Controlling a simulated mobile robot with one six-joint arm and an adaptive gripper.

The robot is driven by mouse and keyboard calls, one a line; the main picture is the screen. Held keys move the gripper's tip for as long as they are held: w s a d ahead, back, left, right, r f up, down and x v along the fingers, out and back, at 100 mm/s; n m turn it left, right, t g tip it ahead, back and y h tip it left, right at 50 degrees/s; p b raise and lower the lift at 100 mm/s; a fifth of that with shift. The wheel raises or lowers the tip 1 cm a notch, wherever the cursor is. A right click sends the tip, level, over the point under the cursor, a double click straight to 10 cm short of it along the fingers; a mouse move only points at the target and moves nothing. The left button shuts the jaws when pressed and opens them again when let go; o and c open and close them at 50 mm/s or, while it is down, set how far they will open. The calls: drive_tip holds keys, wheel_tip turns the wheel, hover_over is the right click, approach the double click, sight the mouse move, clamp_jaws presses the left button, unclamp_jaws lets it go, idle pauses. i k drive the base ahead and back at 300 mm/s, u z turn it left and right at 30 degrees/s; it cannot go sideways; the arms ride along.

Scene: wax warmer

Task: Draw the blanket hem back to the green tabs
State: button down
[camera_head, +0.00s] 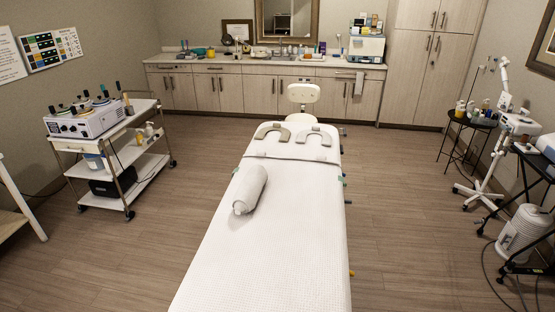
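A white waffle-textured blanket (285,255) lies over the long treatment table in the middle of the head view. Its hem (305,158) runs across the table near the far end, just below two horseshoe-shaped cushions. A small green tab (344,181) shows at the table's right edge, a little nearer than the hem. Another small greenish tab (236,170) seems to show at the left edge; it is too small to be sure. My gripper is not in view.
A trolley (147,165) with wax warmers stands left; a lamp stand (489,168) and side tables stand right. Floor beside the table is clear.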

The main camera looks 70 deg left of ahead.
sight(319, 158)
drive_tip(key=u, duration=2.5)
drive_tip(key=k, duration=0.55)
drive_tip(key=z, duration=0.1)
drive_tip(key=i, duration=0.4)
